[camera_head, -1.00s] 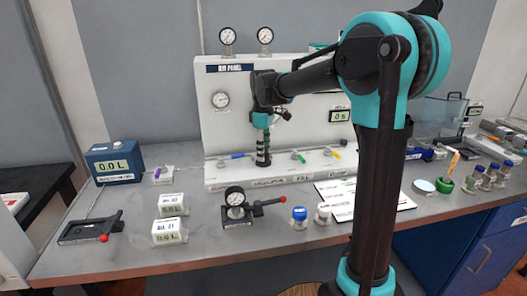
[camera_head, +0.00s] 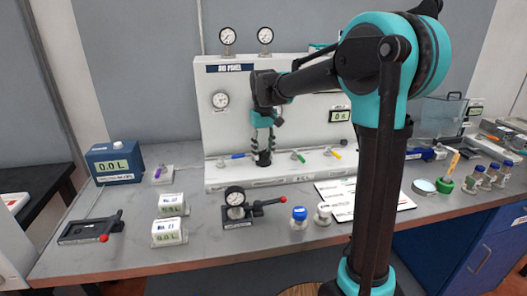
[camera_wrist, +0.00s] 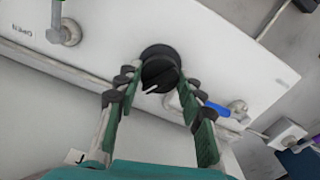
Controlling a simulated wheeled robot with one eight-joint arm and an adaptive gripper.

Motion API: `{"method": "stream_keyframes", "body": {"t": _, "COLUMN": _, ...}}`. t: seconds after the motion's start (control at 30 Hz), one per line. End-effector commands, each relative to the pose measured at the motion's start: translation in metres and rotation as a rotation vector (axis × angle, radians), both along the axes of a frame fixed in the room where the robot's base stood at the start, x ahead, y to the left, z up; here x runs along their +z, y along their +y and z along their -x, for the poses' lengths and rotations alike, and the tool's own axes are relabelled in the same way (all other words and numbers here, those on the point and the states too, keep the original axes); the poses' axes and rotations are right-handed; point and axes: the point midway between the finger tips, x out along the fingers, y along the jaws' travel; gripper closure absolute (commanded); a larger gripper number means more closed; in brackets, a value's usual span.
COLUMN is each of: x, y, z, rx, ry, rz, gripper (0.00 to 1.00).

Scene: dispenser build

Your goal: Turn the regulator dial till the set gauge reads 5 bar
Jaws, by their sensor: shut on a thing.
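The regulator dial (camera_wrist: 160,72) is a black round knob with a white pointer line, standing out from the air panel's base (camera_head: 215,178). It also shows dark under my gripper in the head view (camera_head: 263,158). My gripper (camera_wrist: 160,88) points down with one finger on each side of the dial and is shut on it. It shows in the head view too (camera_head: 263,146). Several round gauges are on the panel: two on top (camera_head: 227,36) (camera_head: 265,35) and one on its face (camera_head: 220,99). Their labels and readings are too small to tell, including which one is the set gauge.
A blue-handled valve (camera_wrist: 215,108) sits close beside my right finger in the wrist view. Green (camera_head: 298,156) and yellow (camera_head: 335,153) handles are further right on the base. A small digital display (camera_head: 340,115) is on the panel face.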

Motion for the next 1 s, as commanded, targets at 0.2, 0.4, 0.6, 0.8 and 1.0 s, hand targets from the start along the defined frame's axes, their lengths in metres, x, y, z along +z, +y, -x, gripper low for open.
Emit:
{"method": "stream_keyframes", "body": {"t": 0.2, "x": 0.0003, "y": 0.0001, "z": -0.0004, "rx": -0.047, "ry": -0.001, "rz": 0.0, "gripper": 0.91}}
{"method": "stream_keyframes", "body": {"t": 0.4, "x": 0.0003, "y": 0.0, "z": -0.0004, "rx": -0.056, "ry": -0.001, "rz": 0.0, "gripper": 0.91}}
{"method": "stream_keyframes", "body": {"t": 0.6, "x": 0.0003, "y": 0.0, "z": -0.0005, "rx": -0.056, "ry": -0.001, "rz": 0.0, "gripper": 0.91}}
{"method": "stream_keyframes", "body": {"t": 0.8, "x": 0.0002, "y": 0.0001, "z": -0.0004, "rx": -0.055, "ry": -0.001, "rz": 0.0, "gripper": 0.45}}
{"method": "stream_keyframes", "body": {"t": 1.0, "x": 0.0001, "y": 0.0, "z": -0.0002, "rx": -0.055, "ry": 0.0, "rz": 0.0, "gripper": 0.41}}
